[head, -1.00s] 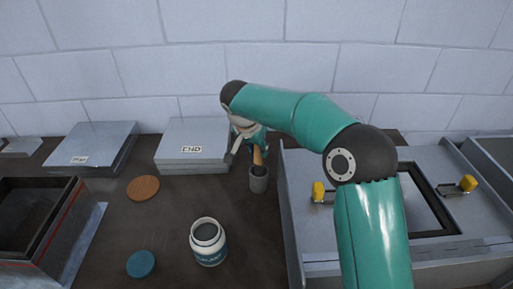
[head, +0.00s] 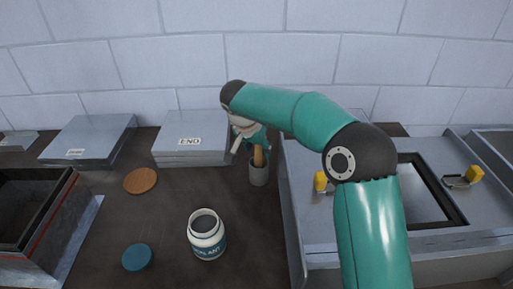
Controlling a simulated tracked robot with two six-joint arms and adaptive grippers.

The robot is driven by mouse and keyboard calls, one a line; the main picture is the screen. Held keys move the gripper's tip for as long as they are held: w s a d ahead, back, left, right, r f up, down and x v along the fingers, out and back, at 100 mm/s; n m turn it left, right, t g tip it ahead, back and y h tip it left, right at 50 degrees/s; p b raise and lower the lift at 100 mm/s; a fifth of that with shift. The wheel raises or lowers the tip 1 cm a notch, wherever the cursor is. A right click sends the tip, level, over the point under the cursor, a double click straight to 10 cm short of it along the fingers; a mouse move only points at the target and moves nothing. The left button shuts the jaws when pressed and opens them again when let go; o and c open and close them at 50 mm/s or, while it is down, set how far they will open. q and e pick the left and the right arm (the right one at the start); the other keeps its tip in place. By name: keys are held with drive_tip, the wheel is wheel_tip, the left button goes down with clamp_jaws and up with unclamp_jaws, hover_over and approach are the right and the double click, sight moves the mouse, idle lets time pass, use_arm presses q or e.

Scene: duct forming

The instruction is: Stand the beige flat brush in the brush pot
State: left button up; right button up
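The grey cylindrical brush pot (head: 258,175) stands on the dark bench right of the grey END stack. The brush (head: 258,155), showing as an orange-tan strip, is upright with its lower end inside the pot's mouth. My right gripper (head: 250,138) is just above the pot, at the brush's upper end. It appears shut on the brush, though my wrist hides much of the grip. The brush's lower end is hidden in the pot. My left gripper is not in view.
A white sealant jar (head: 207,240), a blue lid (head: 137,257) and a brown round disc (head: 141,181) stand left of the pot. The END stack (head: 190,155) is close on the left. A grey machine with yellow-handled clamps (head: 320,181) is close on the right.

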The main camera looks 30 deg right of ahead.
idle(0.3)
drive_tip(key=v, duration=1.2)
drive_tip(key=shift+f, duration=0.1)
idle(0.4)
